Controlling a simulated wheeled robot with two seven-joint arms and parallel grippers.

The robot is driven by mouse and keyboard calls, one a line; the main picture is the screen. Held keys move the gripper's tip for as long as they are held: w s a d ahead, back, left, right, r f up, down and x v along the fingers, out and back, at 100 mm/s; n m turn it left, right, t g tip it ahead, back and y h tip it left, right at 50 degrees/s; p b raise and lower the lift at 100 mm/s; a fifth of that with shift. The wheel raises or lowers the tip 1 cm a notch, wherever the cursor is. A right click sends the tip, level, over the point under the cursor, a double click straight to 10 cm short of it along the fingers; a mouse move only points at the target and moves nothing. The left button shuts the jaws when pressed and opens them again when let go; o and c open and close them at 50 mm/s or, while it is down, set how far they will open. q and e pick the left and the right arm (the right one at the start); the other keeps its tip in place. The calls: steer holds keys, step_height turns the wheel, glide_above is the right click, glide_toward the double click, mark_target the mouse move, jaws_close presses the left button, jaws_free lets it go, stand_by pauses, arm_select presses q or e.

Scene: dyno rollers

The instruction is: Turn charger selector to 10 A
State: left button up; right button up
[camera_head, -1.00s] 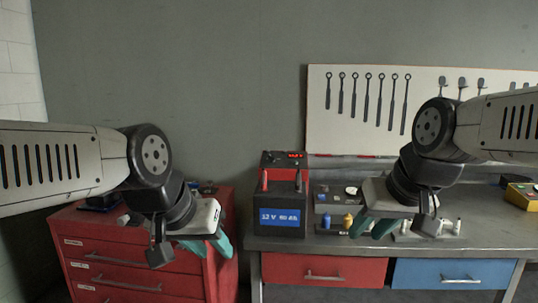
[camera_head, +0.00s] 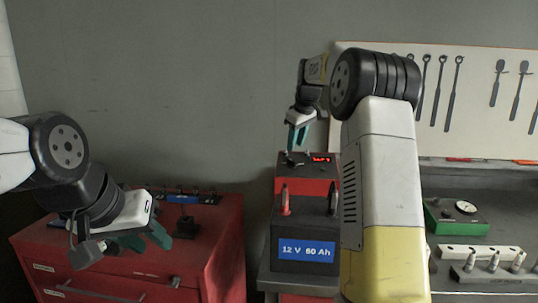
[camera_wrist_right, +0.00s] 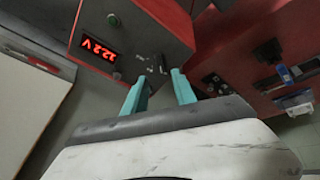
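The charger (camera_head: 307,170) is a red box with a red lit display (camera_head: 320,159), sitting on a dark battery labelled 12 V 60 Ah (camera_head: 305,250). My right gripper (camera_head: 298,136) is open and empty just above the charger's left part. In the right wrist view its teal fingertips (camera_wrist_right: 160,82) are apart, near the selector. My left gripper (camera_head: 146,240) is open and empty over the red cabinet.
The red drawer cabinet (camera_head: 150,270) stands at left with small items on top. My right arm hides part of the grey bench (camera_head: 460,205). A green box with a gauge (camera_head: 455,216) and a socket rack (camera_head: 485,272) stand at right. A tool board (camera_head: 480,100) hangs behind.

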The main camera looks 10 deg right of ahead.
mark_target(291, 160)
steer(key=x, duration=0.7)
steer(key=shift+w+f, duration=0.15)
steer(key=shift+f, duration=0.15)
jaws_close()
